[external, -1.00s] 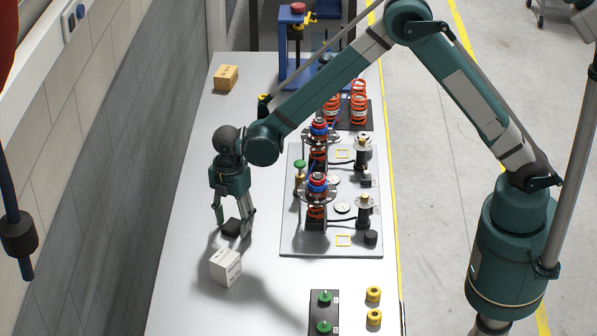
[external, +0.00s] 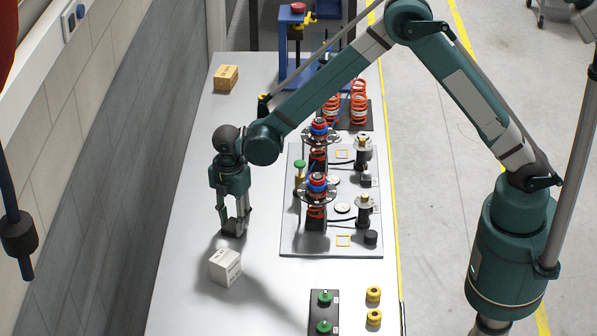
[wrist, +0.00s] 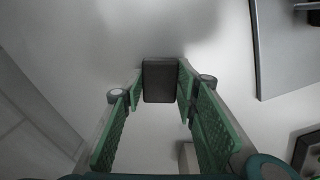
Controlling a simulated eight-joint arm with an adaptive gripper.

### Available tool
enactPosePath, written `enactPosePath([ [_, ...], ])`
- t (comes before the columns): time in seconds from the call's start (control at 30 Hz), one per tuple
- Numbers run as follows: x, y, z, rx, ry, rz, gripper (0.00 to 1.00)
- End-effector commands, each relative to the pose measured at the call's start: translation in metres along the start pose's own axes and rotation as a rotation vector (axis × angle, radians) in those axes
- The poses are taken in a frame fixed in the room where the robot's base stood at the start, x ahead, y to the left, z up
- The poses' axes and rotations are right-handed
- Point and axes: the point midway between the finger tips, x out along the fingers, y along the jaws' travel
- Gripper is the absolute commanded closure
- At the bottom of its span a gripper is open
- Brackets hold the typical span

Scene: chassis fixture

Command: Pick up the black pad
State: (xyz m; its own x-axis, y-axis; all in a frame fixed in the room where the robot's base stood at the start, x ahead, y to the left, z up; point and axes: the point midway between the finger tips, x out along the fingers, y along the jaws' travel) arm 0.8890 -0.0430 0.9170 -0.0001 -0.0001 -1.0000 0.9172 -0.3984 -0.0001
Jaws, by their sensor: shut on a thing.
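The black pad (wrist: 160,81) is a small dark block with rounded edges. In the wrist view it sits between the green finger pads of my gripper (wrist: 159,86), which touch or nearly touch its two sides. In the external view the pad (external: 233,229) shows low between the fingertips of my gripper (external: 233,226), at the grey table's surface. I cannot tell whether it is clear of the table. My gripper points down and is shut on the pad.
A white box (external: 225,267) stands just in front of the gripper. The grey fixture plate (external: 330,248) with spring assemblies lies to the right. A cardboard box (external: 226,78) is at the back left. The table (external: 190,200) left of the gripper is bare.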

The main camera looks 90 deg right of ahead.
Motion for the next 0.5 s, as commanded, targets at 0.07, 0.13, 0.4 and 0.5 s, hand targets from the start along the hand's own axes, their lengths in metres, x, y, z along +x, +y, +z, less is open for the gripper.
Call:
enactPosePath([
  [0.07,-0.003,0.000,0.000,0.000,0.000,0.000,0.83],
  [0.13,-0.008,0.000,0.000,0.000,0.000,0.000,0.83],
  [0.4,-0.038,0.000,0.000,0.000,0.000,0.000,0.83],
  [0.5,-0.052,0.000,0.000,0.000,0.000,0.000,0.83],
])
